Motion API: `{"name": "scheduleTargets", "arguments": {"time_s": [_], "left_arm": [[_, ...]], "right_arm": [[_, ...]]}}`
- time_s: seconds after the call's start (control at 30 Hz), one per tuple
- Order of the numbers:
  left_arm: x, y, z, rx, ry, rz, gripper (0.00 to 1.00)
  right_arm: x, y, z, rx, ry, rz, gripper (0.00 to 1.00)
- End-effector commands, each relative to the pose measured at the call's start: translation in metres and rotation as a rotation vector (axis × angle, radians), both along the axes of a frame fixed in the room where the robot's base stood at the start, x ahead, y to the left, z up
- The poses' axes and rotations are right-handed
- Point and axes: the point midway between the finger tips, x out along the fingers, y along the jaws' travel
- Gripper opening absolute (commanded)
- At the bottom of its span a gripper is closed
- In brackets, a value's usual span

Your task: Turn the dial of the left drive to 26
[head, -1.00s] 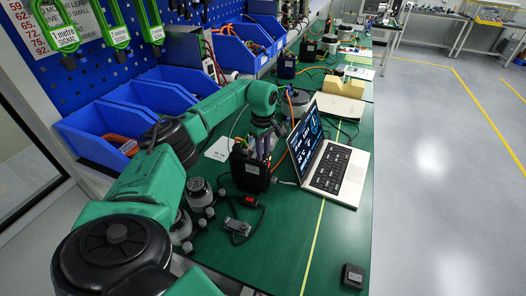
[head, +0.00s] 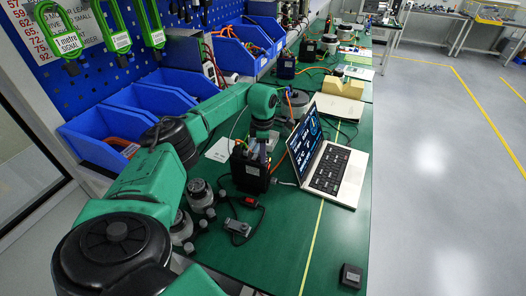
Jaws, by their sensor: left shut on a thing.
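A black drive box (head: 249,178) stands on the green bench, left of the laptop. My left gripper (head: 262,158) points down onto the top of this box, with its wrist just above. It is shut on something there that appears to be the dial. The fingers and wrist hide the dial, and I cannot read its number. Similar dark boxes stand farther back, one by the blue bins (head: 286,66) and one beyond it (head: 307,50). My right gripper is not in view.
An open laptop (head: 338,176) stands close to the right of the box. Round actuators (head: 199,194) and a small grey device with a cable (head: 238,228) are nearer. Blue bins (head: 105,138) line the left. The front right bench is mostly clear, apart from a small black block (head: 351,277).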

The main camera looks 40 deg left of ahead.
Motion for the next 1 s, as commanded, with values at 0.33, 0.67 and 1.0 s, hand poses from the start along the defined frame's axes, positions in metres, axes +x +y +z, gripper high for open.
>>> {"name": "scheduleTargets", "arguments": {"time_s": [0.33,0.67,1.0], "left_arm": [[0.0006,0.0000,0.0011,0.000,-0.003,0.064,0.00],[0.0006,0.0001,0.0010,-0.001,-0.002,0.065,0.29],[0.0002,0.0002,0.0007,0.000,-0.001,0.064,0.38]], "right_arm": [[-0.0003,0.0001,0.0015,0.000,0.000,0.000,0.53],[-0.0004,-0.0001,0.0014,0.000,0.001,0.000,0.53],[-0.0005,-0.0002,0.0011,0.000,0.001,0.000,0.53]]}}
